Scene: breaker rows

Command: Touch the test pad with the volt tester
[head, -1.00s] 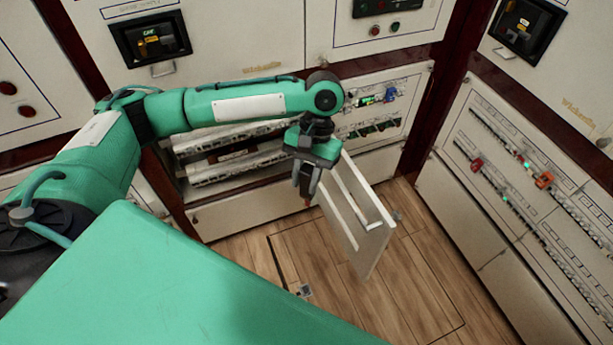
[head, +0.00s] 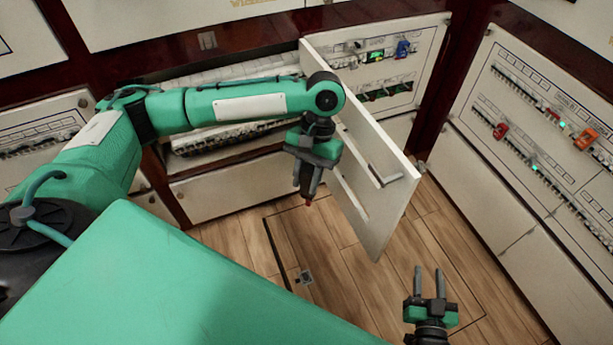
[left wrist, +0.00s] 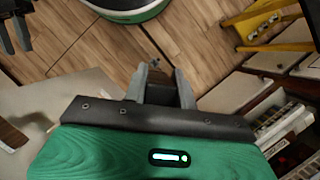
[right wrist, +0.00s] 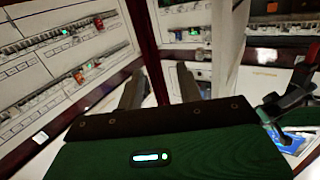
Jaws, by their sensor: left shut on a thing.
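In the left wrist view the dark tester (left wrist: 161,94) shows between the fingers. My right gripper (head: 430,285) is open and empty at the lower right, fingers pointing up the picture. Its spread fingers also show in the right wrist view (right wrist: 160,90). I cannot pick out the test pad.
The open white door (head: 375,165) with a handle stands out right beside the left gripper. Behind it is a panel (head: 425,60) with a small lit screen and coloured parts. Another breaker panel (head: 540,120) with red and orange parts stands at right.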

